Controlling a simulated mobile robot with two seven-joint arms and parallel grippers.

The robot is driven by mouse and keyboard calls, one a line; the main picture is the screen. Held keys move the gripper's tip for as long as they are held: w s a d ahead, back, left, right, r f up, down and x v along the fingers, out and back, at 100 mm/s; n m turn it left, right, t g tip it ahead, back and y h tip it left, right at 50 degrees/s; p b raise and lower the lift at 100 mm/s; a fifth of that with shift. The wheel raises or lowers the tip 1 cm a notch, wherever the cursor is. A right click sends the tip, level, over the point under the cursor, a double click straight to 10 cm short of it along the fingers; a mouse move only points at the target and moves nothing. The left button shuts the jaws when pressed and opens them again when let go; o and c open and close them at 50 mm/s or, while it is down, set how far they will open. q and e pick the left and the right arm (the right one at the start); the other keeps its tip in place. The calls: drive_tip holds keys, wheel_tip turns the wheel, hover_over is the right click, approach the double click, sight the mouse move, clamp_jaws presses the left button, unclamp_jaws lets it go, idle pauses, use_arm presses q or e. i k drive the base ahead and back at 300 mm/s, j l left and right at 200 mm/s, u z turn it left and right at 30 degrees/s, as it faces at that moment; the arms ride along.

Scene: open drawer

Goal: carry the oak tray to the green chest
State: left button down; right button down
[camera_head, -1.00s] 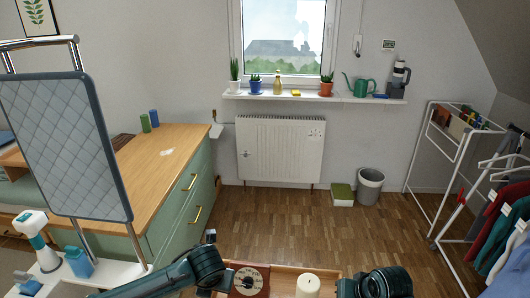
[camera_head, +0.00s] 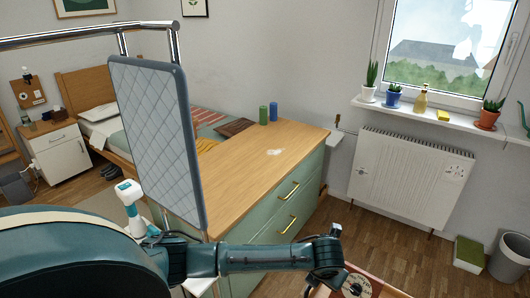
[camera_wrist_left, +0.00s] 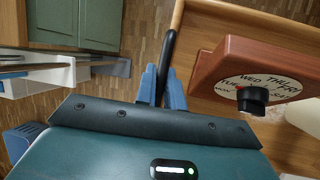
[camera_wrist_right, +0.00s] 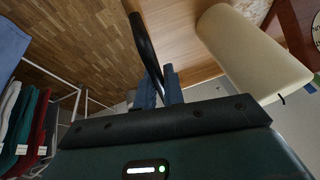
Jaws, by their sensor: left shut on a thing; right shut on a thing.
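The oak tray shows in the left wrist view (camera_wrist_left: 179,20) and the right wrist view (camera_wrist_right: 172,14); only a corner shows at the bottom of the head view. My left gripper (camera_wrist_left: 162,82) is shut on the tray's black handle. My right gripper (camera_wrist_right: 160,84) is shut on the other black handle; it is out of the head view. A red-brown weekday dial box (camera_wrist_left: 208,62) and a cream candle (camera_wrist_right: 250,55) are on the tray. The green chest (camera_head: 283,196), with an oak top and brass handles, stands just beyond my left arm.
On the chest top stand a green cylinder (camera_head: 264,115) and a blue cylinder (camera_head: 274,112), with a white patch (camera_head: 274,152) nearer; much of the top is clear. A radiator (camera_head: 412,180), green box (camera_head: 468,253) and bin (camera_head: 511,258) are to the right. A clothes rack (camera_wrist_right: 75,103) shows in the right wrist view.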

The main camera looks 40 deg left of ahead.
sight(240, 176)
drive_tip(key=i+u, duration=0.15)
drive_tip(key=i, duration=0.6)
drive_tip(key=i+l+u, duration=0.1)
drive_tip(key=i, duration=0.7)
drive_tip(key=i+u, duration=0.85)
drive_tip(key=i+l+u, duration=0.1)
drive_tip(key=u, duration=0.25)
drive_tip(key=i+u, duration=0.75)
drive_tip(key=u, duration=0.95)
